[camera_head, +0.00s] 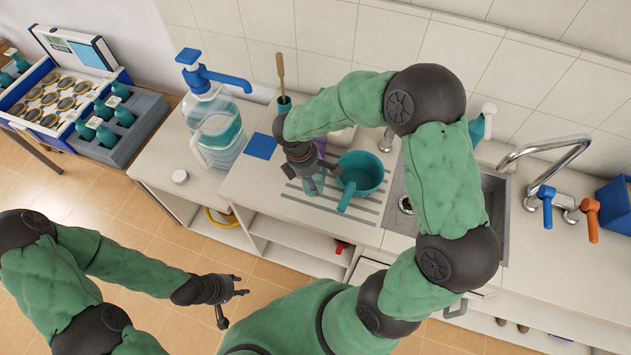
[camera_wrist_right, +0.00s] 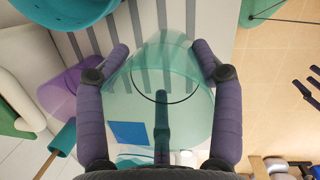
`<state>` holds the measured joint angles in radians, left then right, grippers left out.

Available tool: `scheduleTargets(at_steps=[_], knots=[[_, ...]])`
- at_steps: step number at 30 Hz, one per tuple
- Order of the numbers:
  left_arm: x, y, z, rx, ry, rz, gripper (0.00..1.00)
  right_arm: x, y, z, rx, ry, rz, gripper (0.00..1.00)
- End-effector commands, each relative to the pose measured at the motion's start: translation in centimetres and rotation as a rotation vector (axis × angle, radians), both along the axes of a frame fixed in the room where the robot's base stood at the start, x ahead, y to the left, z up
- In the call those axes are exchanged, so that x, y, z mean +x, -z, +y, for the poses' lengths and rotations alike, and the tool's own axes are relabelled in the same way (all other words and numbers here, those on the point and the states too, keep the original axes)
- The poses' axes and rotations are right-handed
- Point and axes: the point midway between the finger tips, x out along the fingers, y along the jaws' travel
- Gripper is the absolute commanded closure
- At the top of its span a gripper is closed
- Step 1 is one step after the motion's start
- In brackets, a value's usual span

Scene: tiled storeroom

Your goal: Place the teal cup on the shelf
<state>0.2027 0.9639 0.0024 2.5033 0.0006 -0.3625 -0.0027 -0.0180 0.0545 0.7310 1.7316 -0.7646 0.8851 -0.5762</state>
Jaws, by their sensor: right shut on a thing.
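The translucent teal cup (camera_wrist_right: 150,75) sits between the two fingers of my right gripper (camera_wrist_right: 161,52), which is shut on it. In the head view the right gripper (camera_head: 314,182) is over the ribbed drainboard, and the cup (camera_head: 317,186) shows partly below and behind it. I cannot tell whether the cup touches the drainboard. Open shelf compartments (camera_head: 290,232) lie under the counter, below the drainboard's front edge. My left gripper (camera_head: 232,302) is open and empty, over the floor in front of the counter.
A teal dipper (camera_head: 361,172) stands right beside the right gripper, its handle toward the front. A purple item (camera_wrist_right: 62,92) is close by. A large jug with a blue pump (camera_head: 216,125) stands to the left. The sink (camera_head: 493,200) and tap are to the right.

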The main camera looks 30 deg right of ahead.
Motion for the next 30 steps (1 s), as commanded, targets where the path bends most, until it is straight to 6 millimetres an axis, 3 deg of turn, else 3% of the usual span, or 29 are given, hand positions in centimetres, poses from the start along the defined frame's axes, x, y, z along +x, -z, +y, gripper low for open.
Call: scheduleTargets(at_steps=[8,16,28,29,30], knots=[[0.0,0.3,0.0,0.0,0.0,0.0,0.6,0.8,1.5,-0.9,0.0,0.001,0.0,0.6],[0.0,0.9,0.0,0.0,0.0,0.0,0.6,1.0,4.9,-1.2,0.0,0.0,0.002,0.6],[0.0,1.2,0.0,0.0,0.0,0.0,0.6,1.1,5.4,-1.2,0.001,0.001,-0.001,0.6],[0.0,1.2,0.0,0.0,0.0,0.0,0.6,1.1,5.3,-1.2,0.001,0.001,-0.001,0.28],[0.0,1.1,0.0,0.0,0.0,0.0,0.6,1.1,5.3,-1.2,0.001,0.001,-0.001,0.17]])
